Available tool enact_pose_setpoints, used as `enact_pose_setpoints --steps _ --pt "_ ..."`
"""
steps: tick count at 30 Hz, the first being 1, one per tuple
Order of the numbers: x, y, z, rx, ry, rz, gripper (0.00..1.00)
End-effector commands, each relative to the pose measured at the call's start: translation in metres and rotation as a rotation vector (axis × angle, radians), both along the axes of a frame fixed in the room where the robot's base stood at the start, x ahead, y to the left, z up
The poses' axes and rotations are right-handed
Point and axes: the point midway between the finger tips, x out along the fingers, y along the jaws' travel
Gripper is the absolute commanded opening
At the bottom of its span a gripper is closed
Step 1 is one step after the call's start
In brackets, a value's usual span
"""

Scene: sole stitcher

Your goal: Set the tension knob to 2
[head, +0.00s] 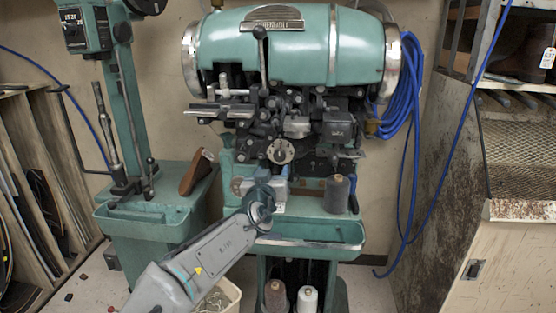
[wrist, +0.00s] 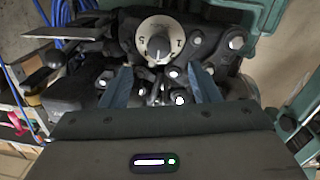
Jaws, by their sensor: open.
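The tension knob is a small grey knob on a round cream dial (head: 280,151) at the middle of the green stitching machine (head: 290,50). In the wrist view the dial (wrist: 158,42) is at top centre, with dark marks around the knob. My gripper (head: 275,181) is just below the dial in the head view. In the wrist view its two blue fingers (wrist: 162,85) are apart with nothing held between them. The dial lies beyond the fingertips, apart from them.
Levers and dark metal parts crowd around the dial. A dark thread spool (head: 337,194) stands right of my gripper. A green tray (head: 310,235) juts out below. Blue hose (head: 402,95) hangs at the right, and a green stand (head: 150,225) is at the left.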

Motion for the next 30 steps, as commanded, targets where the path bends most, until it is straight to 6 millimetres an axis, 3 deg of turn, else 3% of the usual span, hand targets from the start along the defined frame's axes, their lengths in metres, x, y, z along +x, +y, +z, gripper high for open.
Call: enact_pose_setpoints --steps 9,15,29,30 --pt "0.053 -0.007 0.001 -0.002 0.001 -0.002 0.56" --pt "0.075 -0.009 0.000 -0.001 0.001 -0.001 0.56" --pt "0.085 -0.009 -0.001 -0.001 0.002 -0.001 0.56" --pt "0.085 -0.009 0.000 -0.001 0.002 -0.001 0.45"
